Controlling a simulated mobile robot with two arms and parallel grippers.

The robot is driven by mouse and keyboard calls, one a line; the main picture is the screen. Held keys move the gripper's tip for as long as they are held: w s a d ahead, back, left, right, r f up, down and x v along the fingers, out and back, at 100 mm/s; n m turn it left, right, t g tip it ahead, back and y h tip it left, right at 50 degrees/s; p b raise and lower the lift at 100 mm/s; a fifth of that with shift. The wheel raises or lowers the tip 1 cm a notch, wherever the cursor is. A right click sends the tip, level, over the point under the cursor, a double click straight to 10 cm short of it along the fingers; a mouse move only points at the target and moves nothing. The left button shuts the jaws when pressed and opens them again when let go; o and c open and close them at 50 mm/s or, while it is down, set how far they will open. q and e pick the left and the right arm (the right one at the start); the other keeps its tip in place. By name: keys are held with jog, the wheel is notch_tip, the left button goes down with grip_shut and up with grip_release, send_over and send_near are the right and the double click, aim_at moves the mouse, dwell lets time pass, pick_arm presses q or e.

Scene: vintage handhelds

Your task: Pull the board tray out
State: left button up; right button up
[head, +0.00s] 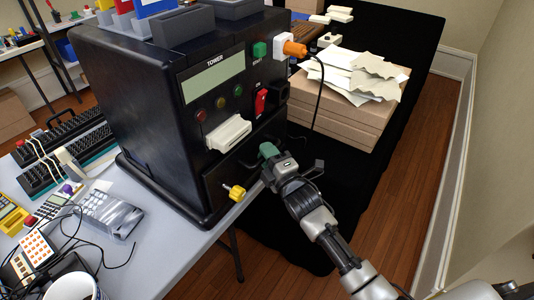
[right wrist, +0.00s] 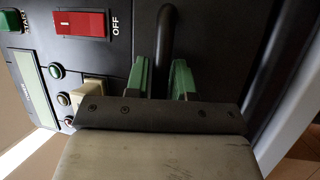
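The black tower (head: 140,110) stands on the grey table with its front panel facing right. The board tray (head: 218,178) is the dark lower front section and looks flush with the panel. A dark bar handle (right wrist: 166,35) runs across it; in the head view my right gripper partly hides it. My right gripper (head: 267,151) is at this handle, and its green fingers (right wrist: 160,78) stand on both sides of the bar in the right wrist view. Whether they press on it is unclear. My left gripper is out of view.
A yellow key-like knob (head: 235,192) sticks out left of my right gripper. A cream lever block (head: 228,133) and red switch (head: 261,102) are above. Cardboard boxes (head: 335,115) with papers stand behind right. The floor (head: 395,230) at right is clear.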

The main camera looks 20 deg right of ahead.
grip_shut()
jog(key=s+d+p, duration=0.3)
jog(key=s+d, duration=0.7)
jog(key=s, duration=0.3)
jog(key=s+d+p, duration=0.3)
jog(key=s+d, duration=0.8)
jog(key=s, duration=0.2)
jog(key=shift+s+p, duration=0.4)
jog(key=shift+o, duration=1.9)
grip_release()
jog(key=shift+w+a, duration=0.1)
